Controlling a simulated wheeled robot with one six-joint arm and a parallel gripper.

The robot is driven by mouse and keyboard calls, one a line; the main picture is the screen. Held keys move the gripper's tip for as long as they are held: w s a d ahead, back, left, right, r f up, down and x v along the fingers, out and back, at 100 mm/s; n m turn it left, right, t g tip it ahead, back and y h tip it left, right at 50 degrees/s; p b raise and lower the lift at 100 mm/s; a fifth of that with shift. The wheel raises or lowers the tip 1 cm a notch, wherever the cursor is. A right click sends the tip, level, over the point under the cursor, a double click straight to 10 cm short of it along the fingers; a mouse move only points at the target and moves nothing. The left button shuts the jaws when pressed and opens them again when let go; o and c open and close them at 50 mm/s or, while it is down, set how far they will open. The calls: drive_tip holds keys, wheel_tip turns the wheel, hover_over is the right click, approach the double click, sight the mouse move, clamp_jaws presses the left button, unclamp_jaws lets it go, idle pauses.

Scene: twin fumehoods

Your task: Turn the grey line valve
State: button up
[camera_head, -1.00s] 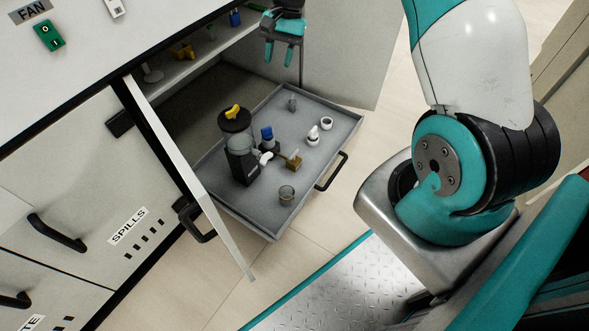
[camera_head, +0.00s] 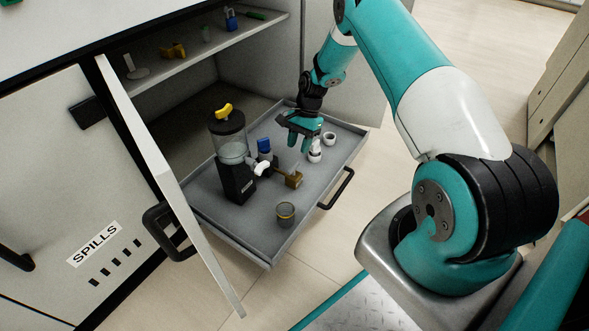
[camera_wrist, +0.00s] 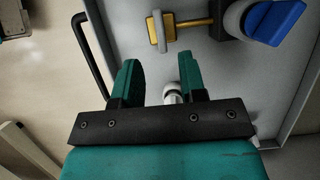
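A brass fitting (camera_head: 289,179) lies on the pull-out tray (camera_head: 318,216), beside the black-based clear canister (camera_head: 232,155). In the wrist view, a pale grey bar handle (camera_wrist: 156,30) crosses the brass fitting (camera_wrist: 188,23); it looks like the grey valve. A blue-knobbed valve (camera_head: 264,147) is next to it, and its blue knob (camera_wrist: 276,22) shows in the wrist view. My gripper (camera_head: 303,147) points down over the tray, beyond the fitting. In the wrist view my gripper (camera_wrist: 161,75) is open with nothing held; a white piece (camera_wrist: 172,93) shows between its fingers, partly hidden.
White ring-like pieces (camera_head: 329,138) and a small cup (camera_head: 286,212) are on the tray. The open cabinet door (camera_head: 185,205) stands left of the tray. A shelf (camera_head: 200,58) with small items is above. The tray has a black handle (camera_head: 338,190) at its front.

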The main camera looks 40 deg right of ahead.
sight(293, 167)
drive_tip(key=b+x, duration=0.2)
drive_tip(key=x, duration=0.5)
drive_tip(key=shift+b, duration=0.3)
clamp_jaws()
